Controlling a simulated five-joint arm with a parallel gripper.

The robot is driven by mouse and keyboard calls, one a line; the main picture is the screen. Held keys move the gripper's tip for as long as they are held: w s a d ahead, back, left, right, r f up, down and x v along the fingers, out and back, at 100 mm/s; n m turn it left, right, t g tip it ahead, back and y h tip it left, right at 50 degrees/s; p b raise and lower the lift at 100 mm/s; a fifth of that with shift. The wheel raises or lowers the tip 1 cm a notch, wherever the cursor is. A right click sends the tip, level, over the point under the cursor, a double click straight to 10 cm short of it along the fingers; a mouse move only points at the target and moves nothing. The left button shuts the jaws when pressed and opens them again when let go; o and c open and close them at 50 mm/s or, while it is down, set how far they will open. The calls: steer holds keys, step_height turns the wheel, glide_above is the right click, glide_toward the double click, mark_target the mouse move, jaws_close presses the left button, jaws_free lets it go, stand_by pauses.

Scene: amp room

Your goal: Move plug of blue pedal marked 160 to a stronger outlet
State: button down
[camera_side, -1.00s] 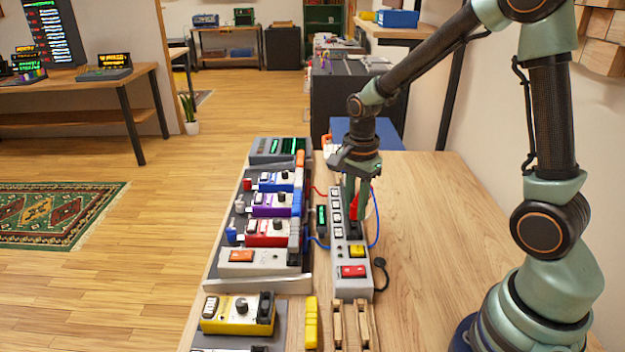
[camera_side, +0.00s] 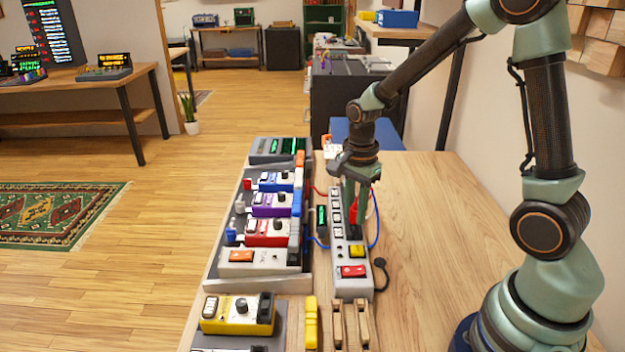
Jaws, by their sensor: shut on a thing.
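The blue pedal (camera_side: 276,181) sits near the far end of the pedalboard, left of the power strip; its marking is too small to read. The grey power strip (camera_side: 352,285) runs along the board's right side with a row of white outlets. My gripper (camera_side: 354,222) points down over the strip's right edge, beside the outlets, shut on a plug mostly hidden by the fingers. A red part (camera_side: 357,210) shows at the fingers. A blue cord (camera_side: 377,232) loops up on the strip's right side toward my gripper. I cannot tell if the plug touches an outlet.
Purple (camera_side: 271,205), red (camera_side: 268,233) and white (camera_side: 252,262) pedals fill the board. A small green display (camera_side: 321,217) stands left of the strip. A yellow pedal (camera_side: 238,314) and wooden pieces lie in front. The table right of the strip is mostly clear.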

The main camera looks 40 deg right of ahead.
steer(key=shift+f, duration=0.35)
stand_by(0.8)
steer(key=shift+c, duration=1.1)
jaws_free()
steer(key=shift+r, duration=0.1)
steer(key=shift+r, duration=3.4)
steer(key=s+a+r+n+t, duration=0.2)
steer(key=s+r+n, duration=0.2)
steer(key=n, duration=0.5)
steer(key=s+a+r+n+t, duration=0.2)
steer(key=r+n, duration=0.3)
steer(key=n, duration=0.4)
steer(key=shift+s+a+r+t, duration=0.3)
steer(key=shift+s+r+t, duration=0.1)
steer(key=shift+s+t, duration=0.45)
